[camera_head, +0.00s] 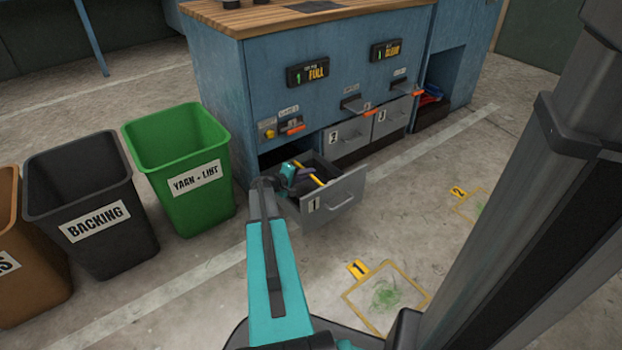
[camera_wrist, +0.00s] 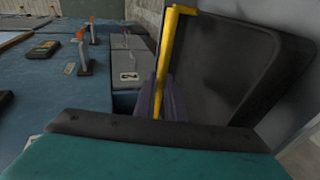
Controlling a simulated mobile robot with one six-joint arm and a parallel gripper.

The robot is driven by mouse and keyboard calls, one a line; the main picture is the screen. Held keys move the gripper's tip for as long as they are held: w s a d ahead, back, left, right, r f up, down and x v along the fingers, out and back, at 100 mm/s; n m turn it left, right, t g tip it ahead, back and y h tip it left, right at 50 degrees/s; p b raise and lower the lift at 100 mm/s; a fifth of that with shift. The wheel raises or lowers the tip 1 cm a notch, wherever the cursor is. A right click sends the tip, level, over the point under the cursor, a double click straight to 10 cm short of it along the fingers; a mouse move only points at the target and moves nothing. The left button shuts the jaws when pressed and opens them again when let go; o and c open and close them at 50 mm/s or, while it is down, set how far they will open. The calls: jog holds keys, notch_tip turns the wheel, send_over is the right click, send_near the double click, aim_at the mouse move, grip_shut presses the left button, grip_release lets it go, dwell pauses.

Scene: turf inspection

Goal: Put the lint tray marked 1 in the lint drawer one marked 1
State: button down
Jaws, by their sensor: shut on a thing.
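The lint drawer marked 1 (camera_head: 345,195) is pulled out of the lower left of the blue cabinet, its numbered front facing the aisle. My gripper (camera_head: 303,176) reaches down into it and is shut on the yellow handle (camera_head: 318,180) of what appears to be the lint tray. In the wrist view the yellow handle (camera_wrist: 166,65) stands beside a purple-grey finger, with the dark tray (camera_wrist: 240,65) behind it. The tray appears to be within the drawer; its depth there is hard to tell. The tray's own number is hidden.
Closed drawers marked 2 (camera_head: 347,137) and 3 (camera_head: 393,120) are right of the open one. A green YARN-LINT bin (camera_head: 195,205) and black BACKING bin (camera_head: 100,240) stand left. A yellow floor frame marked 1 (camera_head: 357,295) lies in front, with clear floor around it.

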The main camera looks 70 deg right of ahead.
aim_at(310, 187)
jog(key=shift+s+d+f+b, duration=0.25)
jog(key=shift+d+f, duration=0.15)
jog(key=shift+f, duration=0.15)
jog(key=shift+s+d+f+b, duration=0.2)
jog(key=shift+d+f, duration=0.15)
jog(key=shift+f, duration=0.5)
jog(key=shift+w+a+f, duration=0.1)
jog(key=shift+w+a, duration=0.1)
jog(key=shift+w, duration=0.1)
jog(key=shift+f, duration=0.15)
jog(key=c, duration=1.8)
grip_release()
jog(key=shift+d, duration=0.1)
jog(key=p+v, duration=0.2)
jog(key=v, duration=0.5)
jog(key=p+v, duration=0.3)
jog(key=v, duration=0.3)
jog(key=shift+a, duration=0.5)
